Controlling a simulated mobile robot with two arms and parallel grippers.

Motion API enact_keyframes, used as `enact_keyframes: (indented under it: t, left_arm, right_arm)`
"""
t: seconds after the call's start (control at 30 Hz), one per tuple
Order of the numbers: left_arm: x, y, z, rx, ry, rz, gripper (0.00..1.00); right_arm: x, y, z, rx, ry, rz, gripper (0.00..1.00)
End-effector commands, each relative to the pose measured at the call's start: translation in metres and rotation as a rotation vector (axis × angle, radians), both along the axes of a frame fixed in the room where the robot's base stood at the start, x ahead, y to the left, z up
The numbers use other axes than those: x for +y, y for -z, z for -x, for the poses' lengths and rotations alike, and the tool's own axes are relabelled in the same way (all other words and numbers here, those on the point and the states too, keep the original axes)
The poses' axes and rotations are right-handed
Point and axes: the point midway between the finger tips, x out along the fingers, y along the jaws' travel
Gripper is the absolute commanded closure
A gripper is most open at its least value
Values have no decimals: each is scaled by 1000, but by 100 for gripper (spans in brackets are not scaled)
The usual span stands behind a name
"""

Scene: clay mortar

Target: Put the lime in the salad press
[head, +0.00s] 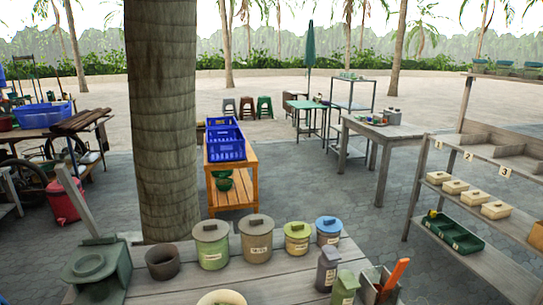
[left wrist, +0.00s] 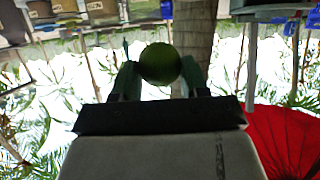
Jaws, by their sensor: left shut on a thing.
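The lime (left wrist: 160,64) is dark green and round. It sits between the fingertips of my left gripper (left wrist: 160,72) in the left wrist view, which looks upside down. The gripper is shut on it and holds it up off any surface. In the head view, a grey-green device (head: 95,268) with a round hollow and a raised lever stands at the front left of the table; it looks like the salad press. A dark brown open pot (head: 163,262) stands just right of it. Neither gripper shows in the head view.
Lidded jars (head: 256,240) stand in a row on the wooden table (head: 285,288). Grey and green canisters (head: 328,268) and a utensil box (head: 378,288) are at its right. A thick tree trunk (head: 163,120) rises behind. Shelves (head: 470,235) stand at the far right.

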Motion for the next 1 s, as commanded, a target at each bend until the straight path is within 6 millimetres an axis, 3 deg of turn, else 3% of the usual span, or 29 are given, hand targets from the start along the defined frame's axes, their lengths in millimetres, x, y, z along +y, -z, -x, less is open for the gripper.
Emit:
enact_keyframes:
  t: [0.1,0.2,0.47,0.57,0.67,0.8,1.0]
  left_arm:
    - [-17,-4,19,-1,87,-1,79]
    - [-23,-5,25,-1,116,0,79]
    - [-16,-4,17,-4,82,0,79]
    - [3,0,-4,-4,-13,0,79]
    - [34,5,-35,-3,-171,2,79]
    - [93,14,-80,-2,-464,5,79]
    - [155,28,-115,0,-813,5,79]
  right_arm:
    - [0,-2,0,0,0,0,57]
    - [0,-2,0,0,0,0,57]
    - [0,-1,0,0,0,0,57]
    - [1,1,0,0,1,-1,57]
    - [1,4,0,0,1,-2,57]
    - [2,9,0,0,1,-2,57]
    - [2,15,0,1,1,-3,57]
